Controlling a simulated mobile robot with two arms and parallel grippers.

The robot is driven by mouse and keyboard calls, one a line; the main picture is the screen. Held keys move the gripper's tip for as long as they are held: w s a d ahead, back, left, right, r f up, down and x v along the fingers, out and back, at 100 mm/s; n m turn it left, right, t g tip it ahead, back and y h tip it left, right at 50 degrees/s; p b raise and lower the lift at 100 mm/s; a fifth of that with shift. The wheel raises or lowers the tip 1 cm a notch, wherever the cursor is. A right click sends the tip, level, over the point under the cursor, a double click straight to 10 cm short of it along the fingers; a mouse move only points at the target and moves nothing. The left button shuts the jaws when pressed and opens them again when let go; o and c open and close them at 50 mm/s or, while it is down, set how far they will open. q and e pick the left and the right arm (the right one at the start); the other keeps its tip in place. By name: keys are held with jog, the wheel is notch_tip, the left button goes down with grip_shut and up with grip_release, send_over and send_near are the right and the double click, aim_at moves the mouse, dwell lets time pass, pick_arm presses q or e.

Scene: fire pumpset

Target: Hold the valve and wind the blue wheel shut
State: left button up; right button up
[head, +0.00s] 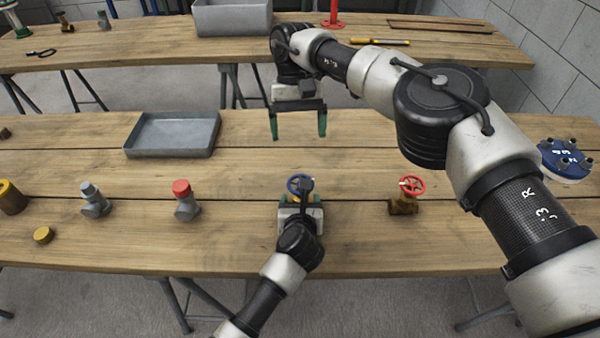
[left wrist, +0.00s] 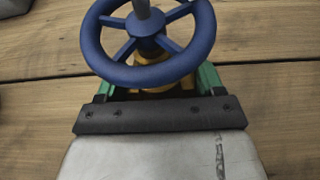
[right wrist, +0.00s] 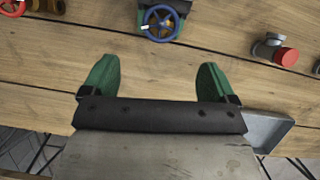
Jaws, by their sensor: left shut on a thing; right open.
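The blue wheel (head: 300,184) sits on top of a brass valve on the near table, partly hidden by my left arm in the head view. In the left wrist view the blue wheel (left wrist: 148,45) fills the top, with the brass valve body (left wrist: 152,78) under it. My left gripper (head: 301,200) is shut on the valve body below the wheel. My right gripper (head: 298,125) is open and empty, over the table behind the valve. In the right wrist view the blue wheel (right wrist: 160,23) lies beyond its green fingers, apart from them.
A red-wheeled brass valve (head: 403,200) stands to the right. A red-capped grey fitting (head: 186,200) and a plain grey fitting (head: 94,200) stand to the left. A grey tray (head: 172,149) lies behind them. A blue flange (head: 565,160) is at the far right.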

aim_at(304, 175)
jog(key=x, duration=1)
jog(key=shift+s+f, duration=0.15)
jog(key=shift+f, duration=0.05)
jog(key=c, duration=0.9)
jog(key=shift+c, duration=0.2)
jog(key=shift+m, duration=0.4)
jog(key=m+y, duration=0.1)
jog(key=m, duration=0.1)
jog(key=m+y, duration=0.1)
jog(key=m, duration=0.1)
jog(key=shift+d+m, duration=0.25)
jog(key=shift+m, duration=0.05)
jog(key=m+y, duration=0.1)
jog(key=m, duration=0.1)
jog(key=m+t+y, duration=0.1)
jog(key=m, duration=0.2)
jog(key=shift+s+d, duration=0.1)
jog(key=shift+s, duration=0.1)
jog(key=shift+m, duration=0.3)
